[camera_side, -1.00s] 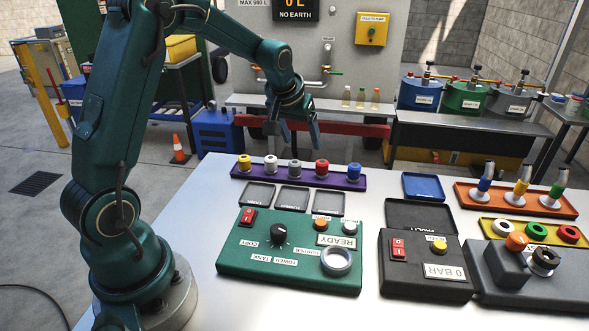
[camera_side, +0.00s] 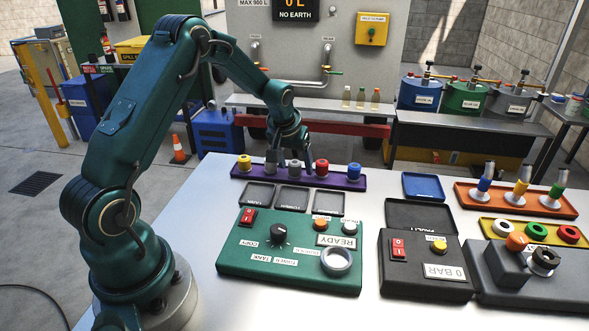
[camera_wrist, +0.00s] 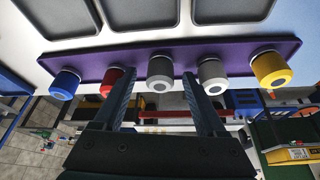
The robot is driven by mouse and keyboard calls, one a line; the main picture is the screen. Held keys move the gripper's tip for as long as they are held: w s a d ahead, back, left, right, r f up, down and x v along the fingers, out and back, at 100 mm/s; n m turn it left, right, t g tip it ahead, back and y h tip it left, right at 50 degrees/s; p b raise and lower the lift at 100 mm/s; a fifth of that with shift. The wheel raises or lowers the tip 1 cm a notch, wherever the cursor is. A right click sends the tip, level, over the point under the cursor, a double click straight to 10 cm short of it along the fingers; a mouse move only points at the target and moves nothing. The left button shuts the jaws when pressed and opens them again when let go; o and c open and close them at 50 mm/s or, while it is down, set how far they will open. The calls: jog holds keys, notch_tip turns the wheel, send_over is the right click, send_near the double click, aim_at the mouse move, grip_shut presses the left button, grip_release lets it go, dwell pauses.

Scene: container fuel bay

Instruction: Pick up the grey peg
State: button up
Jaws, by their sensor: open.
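The grey peg (camera_side: 295,167) stands upright in the middle of the purple rack (camera_side: 246,176), between the white peg (camera_side: 271,169) and the red peg (camera_side: 322,167). My gripper (camera_side: 290,157) is open and empty, pointing down over the middle of the rack. In the wrist view the grey peg (camera_wrist: 160,77) shows between the tips of my two fingers (camera_wrist: 158,84), with the red peg (camera_wrist: 112,80) and white peg (camera_wrist: 211,76) just outside them. I cannot tell whether the fingertips are level with the peg or still above it.
The yellow peg (camera_side: 244,162) and blue peg (camera_side: 354,171) stand at the rack's ends. Shallow dark trays (camera_side: 292,198) and a green control panel (camera_side: 228,258) lie in front. A black pump box (camera_side: 425,283) sits to the right. The white table is clear left of the rack.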

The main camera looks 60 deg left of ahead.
grip_shut()
jog(key=shift+r, duration=0.1)
